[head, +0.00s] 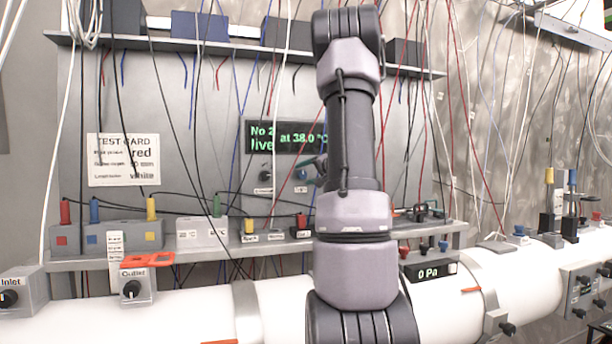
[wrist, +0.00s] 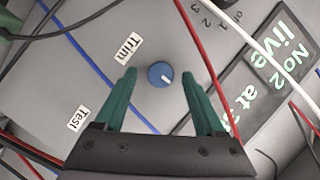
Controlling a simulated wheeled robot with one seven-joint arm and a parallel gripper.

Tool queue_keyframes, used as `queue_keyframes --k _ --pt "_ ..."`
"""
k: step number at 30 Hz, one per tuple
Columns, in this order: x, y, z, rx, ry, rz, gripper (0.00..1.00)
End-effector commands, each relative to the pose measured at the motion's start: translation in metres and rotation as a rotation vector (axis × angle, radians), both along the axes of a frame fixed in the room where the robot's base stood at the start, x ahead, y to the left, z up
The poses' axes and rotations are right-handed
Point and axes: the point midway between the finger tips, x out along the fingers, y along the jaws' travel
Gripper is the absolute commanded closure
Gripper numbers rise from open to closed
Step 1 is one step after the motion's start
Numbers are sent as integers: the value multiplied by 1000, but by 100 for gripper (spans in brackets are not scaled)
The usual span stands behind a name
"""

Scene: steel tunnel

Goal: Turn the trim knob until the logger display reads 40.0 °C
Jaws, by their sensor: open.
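The trim knob (wrist: 159,73) is a small round blue knob with a white pointer mark, beside a white Trim label (wrist: 127,48). In the wrist view it lies between the two green fingers of my open gripper (wrist: 159,75), with a visible gap on each side. I cannot tell how far the fingertips are from the panel. The logger display (head: 284,137) shows green text, No 2 live at 38.0; its right end is hidden behind my arm. The display also shows in the wrist view (wrist: 262,75), partly cut off. The knob shows small in the head view (head: 302,173).
Loose red, white, blue and black wires hang in front of the panel; a red wire (wrist: 197,55) passes close to the right finger. A Test label (wrist: 79,118) is beside the left finger. A shelf of plugs (head: 190,250) and a white pipe (head: 190,312) lie below.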

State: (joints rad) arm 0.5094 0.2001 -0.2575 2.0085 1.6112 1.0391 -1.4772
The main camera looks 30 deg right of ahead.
Motion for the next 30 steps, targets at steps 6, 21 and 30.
queue_keyframes --k 6,21,30 --pt "3 0 -1 0 0 0 28" --pt "3 0 -1 6 -1 0 100" --pt "3 0 -3 110 -26 0 100"
